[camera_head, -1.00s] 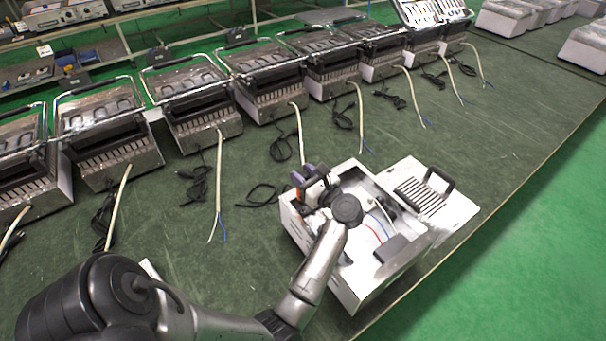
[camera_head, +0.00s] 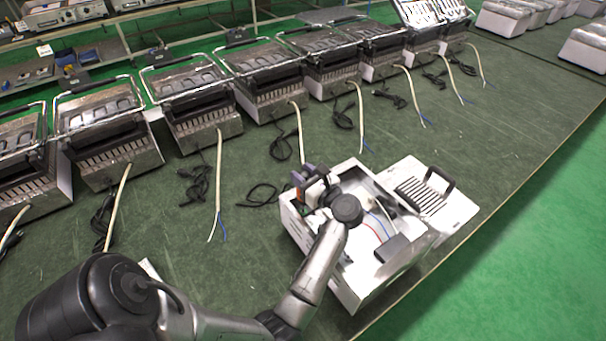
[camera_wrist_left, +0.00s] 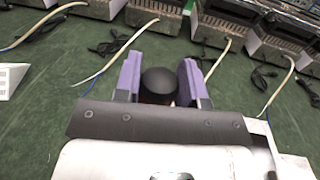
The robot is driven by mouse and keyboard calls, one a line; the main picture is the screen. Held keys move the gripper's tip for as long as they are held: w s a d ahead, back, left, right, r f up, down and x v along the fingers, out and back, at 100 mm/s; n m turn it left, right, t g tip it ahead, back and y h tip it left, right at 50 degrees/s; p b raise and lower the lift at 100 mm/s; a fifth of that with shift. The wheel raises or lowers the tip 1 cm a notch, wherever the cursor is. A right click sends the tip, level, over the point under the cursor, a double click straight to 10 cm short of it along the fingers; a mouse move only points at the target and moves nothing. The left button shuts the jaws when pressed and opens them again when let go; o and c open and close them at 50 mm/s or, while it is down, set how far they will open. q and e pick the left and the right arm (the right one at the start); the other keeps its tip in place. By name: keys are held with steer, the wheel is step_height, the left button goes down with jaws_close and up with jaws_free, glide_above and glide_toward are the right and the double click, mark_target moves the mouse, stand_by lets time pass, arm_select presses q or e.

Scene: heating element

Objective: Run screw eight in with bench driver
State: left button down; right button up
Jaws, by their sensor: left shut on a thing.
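My left gripper (camera_head: 309,174) is over the far left corner of an open white housing (camera_head: 348,287). Its purple fingers (camera_wrist_left: 158,80) are shut on a dark, round-ended tool, which I take to be the bench driver (camera_wrist_left: 158,84). In the left wrist view the driver's black cap stands between the fingers, and its lower end is hidden. A dark strip with several small screw heads (camera_wrist_left: 163,120) crosses in front of it. I cannot pick out screw eight; the arm and tool cover that corner. My right gripper is not in view.
Red and blue wires (camera_head: 381,228) lie inside the housing. A white panel with a black handle (camera_head: 440,200) lies beside it, near the table edge. A row of metal grills (camera_head: 195,105) with loose cables stands behind.

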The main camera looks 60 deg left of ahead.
arm_select(q)
steer(key=shift+r, duration=0.15)
steer(key=shift+r+p, duration=0.8)
steer(key=shift+r, duration=0.55)
steer(key=shift+r+p, duration=0.55)
steer(key=shift+r, duration=0.55)
